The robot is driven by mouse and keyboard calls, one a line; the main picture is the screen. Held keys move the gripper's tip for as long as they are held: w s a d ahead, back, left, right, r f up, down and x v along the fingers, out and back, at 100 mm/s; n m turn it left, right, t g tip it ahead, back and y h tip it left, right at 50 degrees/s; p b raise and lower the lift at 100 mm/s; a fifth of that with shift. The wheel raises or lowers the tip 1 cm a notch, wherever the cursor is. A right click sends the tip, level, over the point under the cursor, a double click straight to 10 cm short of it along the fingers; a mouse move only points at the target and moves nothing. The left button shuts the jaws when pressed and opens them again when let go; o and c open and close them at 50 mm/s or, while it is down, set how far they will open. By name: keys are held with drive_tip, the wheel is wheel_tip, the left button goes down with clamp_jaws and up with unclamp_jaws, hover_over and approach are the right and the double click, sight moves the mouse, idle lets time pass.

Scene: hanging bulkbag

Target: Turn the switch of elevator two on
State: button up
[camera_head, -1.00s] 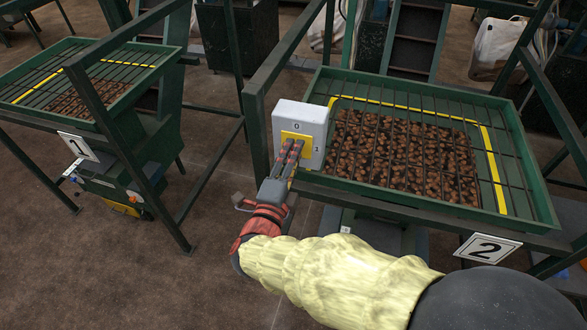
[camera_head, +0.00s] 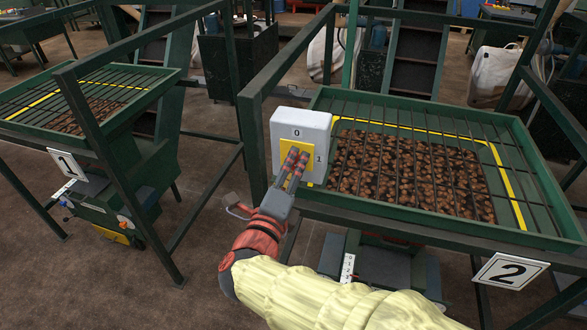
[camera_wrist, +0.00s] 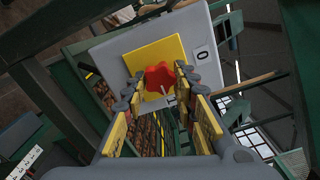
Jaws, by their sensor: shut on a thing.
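The switch box (camera_head: 300,122) of elevator two is light grey with a yellow plate, marked 0 at the top and 1 at the right. It is fixed to the green frame left of the hopper tagged 2 (camera_head: 509,271). My gripper (camera_head: 294,158) reaches the yellow plate from below and hides the knob in the head view. In the wrist view, the red knob (camera_wrist: 160,76) sits on the yellow plate (camera_wrist: 150,55) between my fingertips, which are shut on it.
The hopper (camera_head: 535,205) beside the box holds brown lumps under a bar grid. Green frame posts (camera_head: 252,150) stand close to the left of my gripper. A second hopper, tagged 1 (camera_head: 66,165), stands farther left. Open brown floor (camera_head: 215,240) lies between them.

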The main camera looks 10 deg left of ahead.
drive_tip(key=shift+f, duration=0.15)
drive_tip(key=o, duration=1.2)
drive_tip(key=shift+c, duration=0.2)
drive_tip(key=shift+s, duration=0.1)
drive_tip(key=s, duration=1.1)
drive_tip(key=shift+s+a, duration=0.4)
drive_tip(key=shift+a, duration=0.05)
